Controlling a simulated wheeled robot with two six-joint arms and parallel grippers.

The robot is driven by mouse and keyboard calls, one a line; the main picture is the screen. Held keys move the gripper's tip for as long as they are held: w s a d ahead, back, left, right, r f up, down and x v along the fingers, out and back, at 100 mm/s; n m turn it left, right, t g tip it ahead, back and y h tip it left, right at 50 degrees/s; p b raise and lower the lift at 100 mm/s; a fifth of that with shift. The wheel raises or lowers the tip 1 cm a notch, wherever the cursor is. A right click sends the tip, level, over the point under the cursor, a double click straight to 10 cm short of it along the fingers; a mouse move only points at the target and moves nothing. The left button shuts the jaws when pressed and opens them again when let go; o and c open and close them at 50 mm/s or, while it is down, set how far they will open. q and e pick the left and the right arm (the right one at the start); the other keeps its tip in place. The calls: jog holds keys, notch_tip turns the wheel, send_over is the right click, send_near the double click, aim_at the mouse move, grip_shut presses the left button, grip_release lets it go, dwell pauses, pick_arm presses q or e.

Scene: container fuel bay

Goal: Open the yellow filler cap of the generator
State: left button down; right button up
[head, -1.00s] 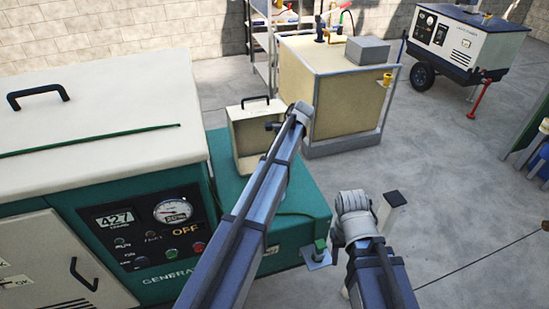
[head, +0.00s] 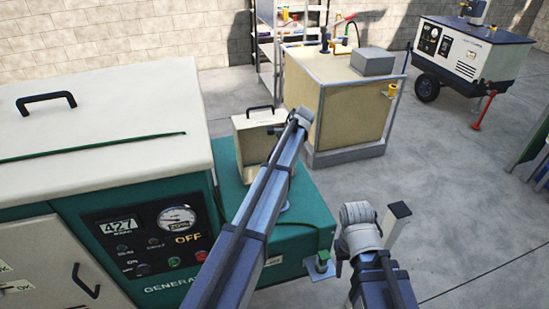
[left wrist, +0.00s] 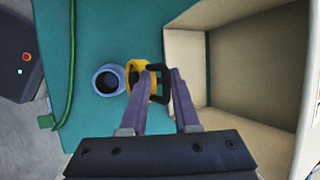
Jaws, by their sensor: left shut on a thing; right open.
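In the left wrist view, my left gripper (left wrist: 166,82) is shut on the yellow filler cap (left wrist: 133,74), with a dark loop between and beyond its fingers. The cap is right beside the round blue-grey filler neck (left wrist: 107,80), whose dark opening is uncovered. I cannot tell whether cap and neck are joined. In the head view, the generator (head: 100,160) is on the left with its teal side deck (head: 300,220). My left arm crosses in front of the deck and hides its gripper, the cap and the neck. My right gripper is open, mostly hidden by its own arm at lower right.
A beige open box (head: 250,140) stands on the deck beside the filler; its inside shows in the left wrist view (left wrist: 250,80). A beige tank (head: 335,110) is behind, a white trailer unit (head: 470,55) at back right. The floor at right is mostly clear.

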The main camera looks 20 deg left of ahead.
pick_arm(q)
jog(key=c, duration=0.9)
grip_release()
jog(key=shift+f, duration=0.1)
jog(key=shift+p+v, duration=0.85)
jog(key=shift+p, duration=0.1)
jog(key=p+v, duration=0.5)
jog(key=v, duration=0.1)
jog(key=shift+s+d, duration=0.1)
